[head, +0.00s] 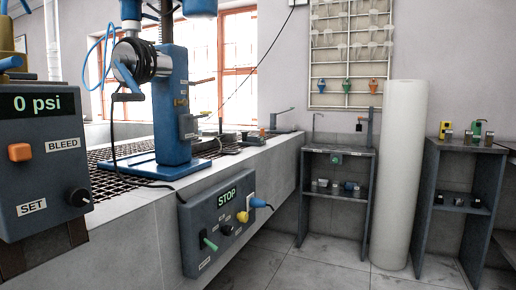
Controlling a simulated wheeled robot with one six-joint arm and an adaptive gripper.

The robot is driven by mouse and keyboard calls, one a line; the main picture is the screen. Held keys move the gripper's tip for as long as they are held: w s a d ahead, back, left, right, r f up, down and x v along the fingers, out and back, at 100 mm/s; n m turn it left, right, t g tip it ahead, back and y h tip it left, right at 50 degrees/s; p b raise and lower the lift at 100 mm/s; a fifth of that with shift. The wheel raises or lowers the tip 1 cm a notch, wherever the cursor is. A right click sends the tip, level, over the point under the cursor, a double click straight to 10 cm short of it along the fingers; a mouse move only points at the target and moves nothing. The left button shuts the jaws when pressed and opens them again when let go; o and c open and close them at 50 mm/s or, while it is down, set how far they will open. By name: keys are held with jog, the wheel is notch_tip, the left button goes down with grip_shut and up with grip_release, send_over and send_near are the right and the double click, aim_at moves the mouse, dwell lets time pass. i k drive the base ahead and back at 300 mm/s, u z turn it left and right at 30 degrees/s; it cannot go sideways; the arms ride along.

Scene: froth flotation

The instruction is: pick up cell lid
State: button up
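I cannot make out a cell lid for certain in the head view. A blue machine stand (174,120) rises from a dark grating on the grey bench at the left. A round black and silver part (140,62) is fixed to its left side. My gripper is not in view.
A grey pressure box (40,150) reading "0 psi" fills the near left. A control box (217,222) reading "STOP" is on the bench front (150,235). A white column (399,180) stands between two grey shelf stands (337,200) (455,215). The floor (320,268) ahead is clear.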

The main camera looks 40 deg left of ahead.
aim_at(230, 150)
jog(key=u, duration=0.3)
jog(key=i, duration=1.45)
jog(key=u, duration=1.6)
jog(key=i, duration=0.85)
jog(key=u, duration=0.95)
